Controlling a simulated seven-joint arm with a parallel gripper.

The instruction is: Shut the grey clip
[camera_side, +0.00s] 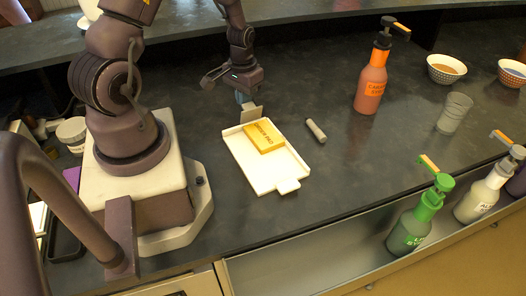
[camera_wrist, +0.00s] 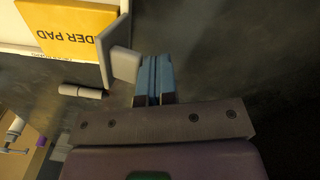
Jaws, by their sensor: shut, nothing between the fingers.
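A white board (camera_side: 262,179) with low raised edges lies on the dark counter in front of my arm. A yellow order pad (camera_side: 264,136) lies on its far half; the pad also shows in the wrist view (camera_wrist: 65,30). The grey clip (camera_side: 251,114) stands raised at the board's far end, tilted up off the pad. In the wrist view the clip's flat plate (camera_wrist: 126,64) is just left of my fingertips. My gripper (camera_side: 243,97) is shut and empty, with blue-grey fingers (camera_wrist: 155,75) close behind the clip. I cannot tell whether they touch it.
A short pale cylinder (camera_side: 316,130) lies right of the board. An orange bottle (camera_side: 371,82), a clear cup (camera_side: 455,112) and bowls (camera_side: 446,68) stand farther right. A green bottle (camera_side: 414,223) and a pale bottle (camera_side: 479,195) stand at the front right. The counter around the board is mostly clear.

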